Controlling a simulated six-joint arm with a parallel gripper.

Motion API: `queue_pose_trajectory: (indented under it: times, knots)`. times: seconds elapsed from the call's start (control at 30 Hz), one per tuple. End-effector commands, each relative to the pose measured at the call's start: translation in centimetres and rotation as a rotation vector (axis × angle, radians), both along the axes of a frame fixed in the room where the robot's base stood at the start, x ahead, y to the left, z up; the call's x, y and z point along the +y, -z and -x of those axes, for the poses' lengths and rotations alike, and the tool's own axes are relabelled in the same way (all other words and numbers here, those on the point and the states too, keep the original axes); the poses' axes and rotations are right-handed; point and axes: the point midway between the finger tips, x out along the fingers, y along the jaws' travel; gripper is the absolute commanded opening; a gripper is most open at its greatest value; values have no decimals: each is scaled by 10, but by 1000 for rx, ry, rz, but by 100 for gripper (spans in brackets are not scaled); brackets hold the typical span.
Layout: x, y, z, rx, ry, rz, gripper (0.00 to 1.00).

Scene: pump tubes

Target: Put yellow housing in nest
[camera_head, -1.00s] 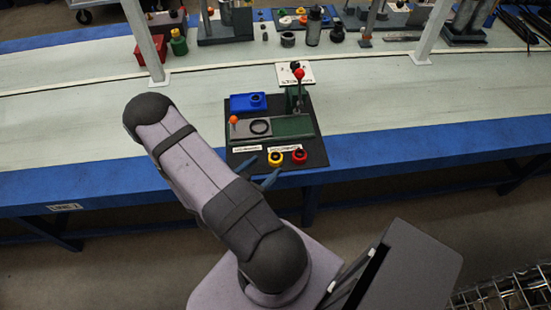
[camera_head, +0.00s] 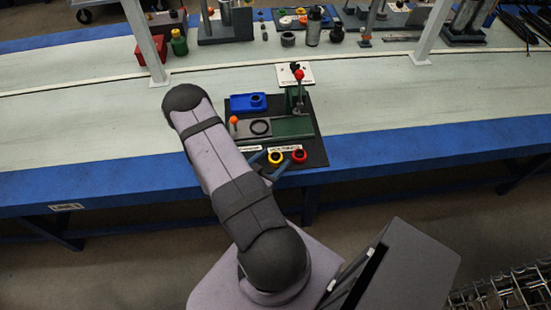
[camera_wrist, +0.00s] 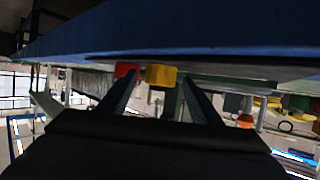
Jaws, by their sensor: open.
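The yellow housing (camera_head: 275,157) is a short ring-shaped piece at the front of the black board (camera_head: 314,142), left of a similar red housing (camera_head: 299,156). My gripper (camera_head: 270,163) is open, with its blue fingers at the yellow housing's near left side. In the wrist view, the yellow housing (camera_wrist: 161,75) shows between the open fingertips (camera_wrist: 160,80); contact cannot be told. A fixture with a grey plate (camera_head: 243,129), a dark ring (camera_head: 260,127) and a green block (camera_head: 292,127) sits behind the housings. Which part is the nest is not clear.
A blue block (camera_head: 247,103) lies behind the fixture. A lever with a red knob (camera_head: 299,75) and an orange knob (camera_head: 233,120) stand up from it. The table's blue front edge (camera_head: 400,147) is close to the housings.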

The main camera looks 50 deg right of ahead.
Motion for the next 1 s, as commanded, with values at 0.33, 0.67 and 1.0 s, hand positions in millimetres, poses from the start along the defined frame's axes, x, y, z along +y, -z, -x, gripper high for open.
queue_pose_trajectory:
  times: [0.33,0.67,1.0]
  knots:
    - [0,0,0,0,-1,0,12]
    - [0,-2,0,-1,-1,1,12]
    - [0,-26,-1,-4,-1,3,12]
